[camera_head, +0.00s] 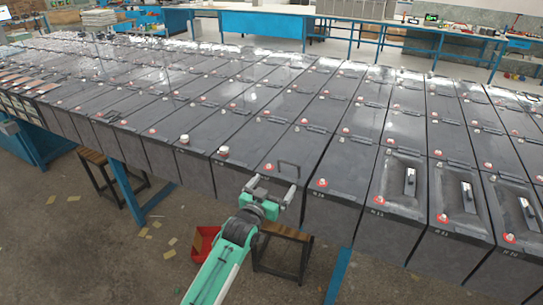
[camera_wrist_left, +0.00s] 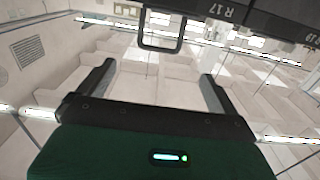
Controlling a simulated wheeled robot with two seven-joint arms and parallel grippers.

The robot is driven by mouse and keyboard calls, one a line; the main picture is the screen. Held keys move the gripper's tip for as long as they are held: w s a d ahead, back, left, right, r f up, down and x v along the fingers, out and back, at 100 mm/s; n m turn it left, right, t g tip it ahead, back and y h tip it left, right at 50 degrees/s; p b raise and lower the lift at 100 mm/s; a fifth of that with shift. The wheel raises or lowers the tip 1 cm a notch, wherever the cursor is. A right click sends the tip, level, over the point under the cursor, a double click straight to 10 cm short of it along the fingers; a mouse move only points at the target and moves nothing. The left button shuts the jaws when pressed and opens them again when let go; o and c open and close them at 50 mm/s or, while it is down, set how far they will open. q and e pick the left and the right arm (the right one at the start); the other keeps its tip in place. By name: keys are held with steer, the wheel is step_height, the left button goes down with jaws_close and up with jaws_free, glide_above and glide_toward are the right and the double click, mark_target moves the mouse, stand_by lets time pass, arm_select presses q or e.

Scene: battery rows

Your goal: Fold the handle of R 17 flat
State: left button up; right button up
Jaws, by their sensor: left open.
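R 17 is a dark grey battery (camera_head: 262,168) in the front row, near the middle of the head view. Its label (camera_wrist_left: 210,9) shows upside down at the top of the left wrist view. Its handle (camera_head: 289,165) is a thin dark loop standing up from the lid. In the left wrist view the handle (camera_wrist_left: 162,43) hangs into the gap ahead of the fingertips. My left gripper (camera_head: 271,188) is open and empty, just in front of the battery's front top edge. Its fingers also show in the left wrist view (camera_wrist_left: 158,72), apart from the handle. My right gripper is out of view.
A red bin (camera_head: 205,243) and a wooden stool (camera_head: 284,252) are on the floor below. Open floor lies in front.

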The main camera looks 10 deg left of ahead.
arm_select(q)
steer(key=p+x, duration=0.1)
steer(key=x, duration=0.8)
steer(key=p+x, duration=0.1)
steer(key=x, duration=0.3)
steer(key=shift+w+d+r+p, duration=0.1)
steer(key=shift+w+r+p, duration=0.2)
steer(key=shift+r+p, duration=0.05)
steer(key=shift+w, duration=0.1)
steer(key=c, duration=1)
